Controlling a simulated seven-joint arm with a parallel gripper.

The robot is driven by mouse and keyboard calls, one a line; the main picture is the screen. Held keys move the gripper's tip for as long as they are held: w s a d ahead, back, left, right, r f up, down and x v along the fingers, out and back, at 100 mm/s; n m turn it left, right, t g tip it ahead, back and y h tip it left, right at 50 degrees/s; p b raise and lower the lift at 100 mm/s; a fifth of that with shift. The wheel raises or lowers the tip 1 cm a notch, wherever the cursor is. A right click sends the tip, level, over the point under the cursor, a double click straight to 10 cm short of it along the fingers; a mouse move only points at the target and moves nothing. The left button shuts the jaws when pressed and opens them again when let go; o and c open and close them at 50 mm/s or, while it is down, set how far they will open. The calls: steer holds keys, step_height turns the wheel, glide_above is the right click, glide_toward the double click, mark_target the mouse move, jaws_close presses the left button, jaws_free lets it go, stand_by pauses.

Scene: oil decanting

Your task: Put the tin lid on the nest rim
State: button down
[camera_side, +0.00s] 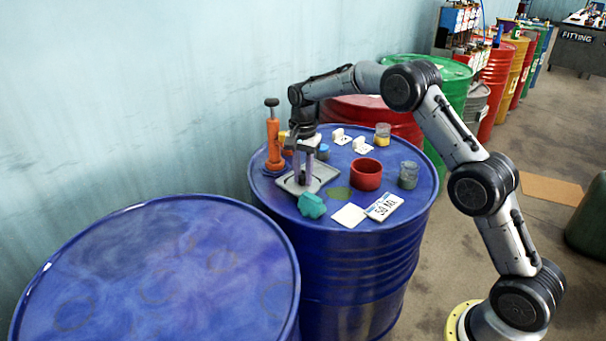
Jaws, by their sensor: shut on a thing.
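My gripper (303,176) points down over a flat grey tray (323,171) on the near blue drum, at the left of its top. Its two fingers are shut on a small dark thing low over the tray. I take this to be the tin lid, but it is too small and too hidden by the fingers to make out its shape. I cannot tell whether it touches the tray. The nest rim is not clear to me; the grey tray is the only holder-like thing under my gripper.
Another blue drum (160,265) stands bare at left.

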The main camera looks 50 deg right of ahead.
mark_target(303, 176)
steer(key=shift+f, duration=0.1)
steer(key=c, duration=0.7)
jaws_free()
step_height(303, 176, up, 12)
steer(key=shift+r, duration=0.2)
